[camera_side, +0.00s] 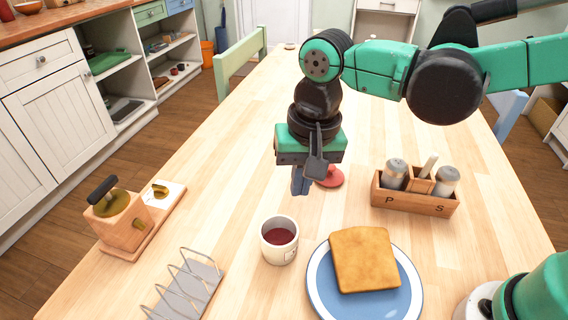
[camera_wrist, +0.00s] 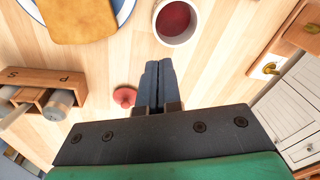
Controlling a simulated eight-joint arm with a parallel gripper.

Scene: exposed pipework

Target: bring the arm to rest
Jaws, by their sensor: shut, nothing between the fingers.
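My gripper (camera_side: 300,181) hangs above the middle of the wooden table (camera_side: 235,150), pointing down, with its fingers together and nothing between them. The closed fingers also show in the wrist view (camera_wrist: 154,80). The fingertips are apart from the things on the table. A red round object (camera_side: 331,177) lies on the table just behind the fingers in the side view, partly hidden by them. It shows beside the fingers in the wrist view (camera_wrist: 124,97).
A mug of dark red liquid (camera_side: 279,240) stands near the gripper. A blue-rimmed plate (camera_side: 405,300) holds bread (camera_side: 364,258). Around them are a shaker caddy (camera_side: 413,199), a wire rack (camera_side: 186,289) and a wooden box with a dark handle (camera_side: 118,217). The table's far part is mostly clear.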

